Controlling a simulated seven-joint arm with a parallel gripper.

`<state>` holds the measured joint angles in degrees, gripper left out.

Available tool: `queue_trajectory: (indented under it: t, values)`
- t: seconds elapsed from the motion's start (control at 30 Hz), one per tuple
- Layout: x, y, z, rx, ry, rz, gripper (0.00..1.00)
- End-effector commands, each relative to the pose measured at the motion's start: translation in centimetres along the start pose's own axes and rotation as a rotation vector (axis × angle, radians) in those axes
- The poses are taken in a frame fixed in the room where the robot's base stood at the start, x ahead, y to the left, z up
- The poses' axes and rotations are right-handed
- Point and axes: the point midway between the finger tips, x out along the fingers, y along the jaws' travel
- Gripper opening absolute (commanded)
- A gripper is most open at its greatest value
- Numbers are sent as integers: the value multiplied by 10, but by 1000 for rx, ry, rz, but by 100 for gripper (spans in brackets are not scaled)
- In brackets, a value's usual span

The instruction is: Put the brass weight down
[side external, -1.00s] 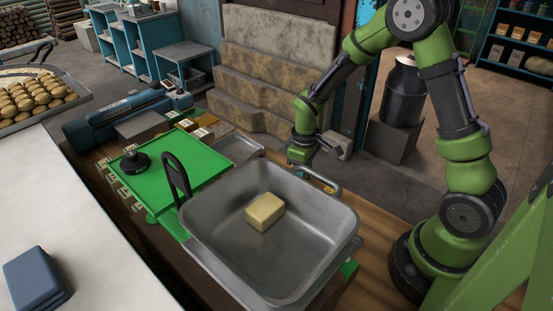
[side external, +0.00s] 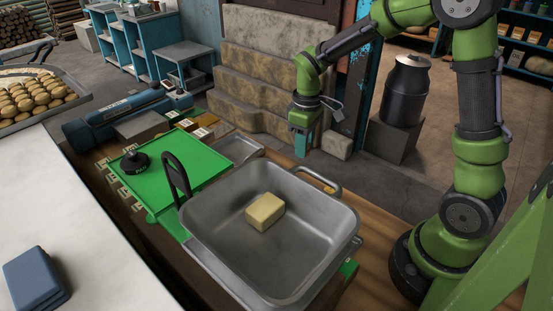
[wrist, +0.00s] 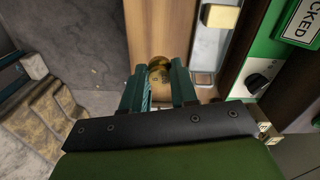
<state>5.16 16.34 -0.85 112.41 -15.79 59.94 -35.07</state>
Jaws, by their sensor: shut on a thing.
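The brass weight (wrist: 160,64) is a small round golden piece between the tips of my gripper (wrist: 160,74) in the wrist view. The teal fingers are shut on it. In the side view my gripper (side external: 301,148) points down beyond the far edge of the metal pan. There the weight cannot be made out. In the wrist view a strip of wooden tabletop (wrist: 160,25) lies beneath and ahead of the weight. I cannot tell whether the weight touches it.
The deep metal pan (side external: 310,235) holds a yellow block (side external: 265,211). Left of it is a green board (side external: 165,187) with a black knob-like object (side external: 134,163). A small metal tray (side external: 238,149) lies behind the pan. Stone steps (side external: 250,75) and a dark milk can (side external: 402,92) stand further back.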

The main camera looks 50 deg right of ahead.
Motion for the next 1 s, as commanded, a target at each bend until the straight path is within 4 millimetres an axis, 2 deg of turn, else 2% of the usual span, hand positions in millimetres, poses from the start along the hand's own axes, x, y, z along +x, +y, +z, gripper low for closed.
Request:
queue_trajectory:
  t: [0.23, 0.37, 0.47, 0.53, 0.67, 0.8, 0.9, 1.0]
  values:
    - [0, -4, -1, -10, 1, 0, 0]
    - [-11, -25, -12, -72, 4, 1, 0]
    - [-34, -56, -24, -157, 9, 2, 0]
    - [-56, -85, -28, -203, 11, 2, 0]
    - [-99, -140, -21, -243, 12, 0, 0]
    - [-145, -190, 3, -231, 11, -1, 0]
    - [-172, -214, 26, -185, 11, 0, 0]
    - [-192, -227, 48, -102, 8, -1, 0]
